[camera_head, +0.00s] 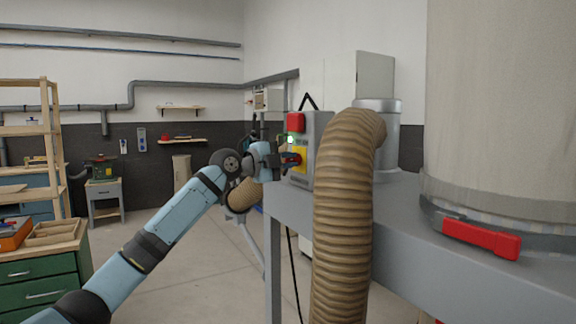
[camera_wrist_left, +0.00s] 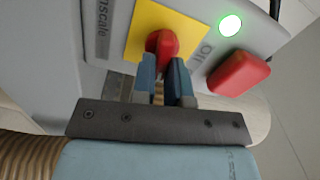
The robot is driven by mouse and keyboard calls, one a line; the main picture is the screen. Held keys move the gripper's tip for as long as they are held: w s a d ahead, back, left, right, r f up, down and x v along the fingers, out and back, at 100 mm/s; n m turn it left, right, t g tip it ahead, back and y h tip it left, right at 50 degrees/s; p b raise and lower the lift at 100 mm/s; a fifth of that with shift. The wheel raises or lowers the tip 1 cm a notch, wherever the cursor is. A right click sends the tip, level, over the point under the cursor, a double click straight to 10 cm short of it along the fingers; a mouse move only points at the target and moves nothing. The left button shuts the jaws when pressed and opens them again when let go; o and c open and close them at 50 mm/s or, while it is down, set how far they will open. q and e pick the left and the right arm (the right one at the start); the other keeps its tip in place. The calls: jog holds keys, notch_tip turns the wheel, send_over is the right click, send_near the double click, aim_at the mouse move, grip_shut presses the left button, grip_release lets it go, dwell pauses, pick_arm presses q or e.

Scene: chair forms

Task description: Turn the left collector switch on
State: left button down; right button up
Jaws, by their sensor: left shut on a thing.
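The collector's switch box (camera_head: 309,150) is grey and stands at the edge of the machine's grey frame. Its red rotary knob (camera_wrist_left: 163,43) sits on a yellow plate (camera_wrist_left: 183,27) in the left wrist view; the yellow plate also shows in the head view (camera_head: 300,155). My left gripper (camera_wrist_left: 165,70) is shut on the red knob, its two blue-grey fingers on either side of it. A green lamp (camera_wrist_left: 230,25) is lit beside the knob. A red button (camera_wrist_left: 238,73) is near the word "Off". My right gripper is not in view.
A thick ribbed hose (camera_head: 345,210) hangs just right of the switch box. The grey machine frame (camera_head: 470,265) and a large pale filter bag (camera_head: 500,100) fill the right. A workbench (camera_head: 45,265) with green drawers stands at left. Open floor lies between.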

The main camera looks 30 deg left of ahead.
pick_arm(q)
jog(key=shift+f+m, duration=0.15)
jog(key=shift+m, duration=0.75)
jog(key=shift+b, duration=0.3)
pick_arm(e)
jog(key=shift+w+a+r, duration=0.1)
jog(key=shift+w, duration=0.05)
pick_arm(q)
jog(key=shift+m, duration=0.3)
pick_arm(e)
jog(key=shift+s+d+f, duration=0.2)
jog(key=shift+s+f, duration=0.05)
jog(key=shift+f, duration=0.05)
pick_arm(q)
jog(key=c, duration=1.1)
grip_release()
jog(key=shift+c, duration=0.2)
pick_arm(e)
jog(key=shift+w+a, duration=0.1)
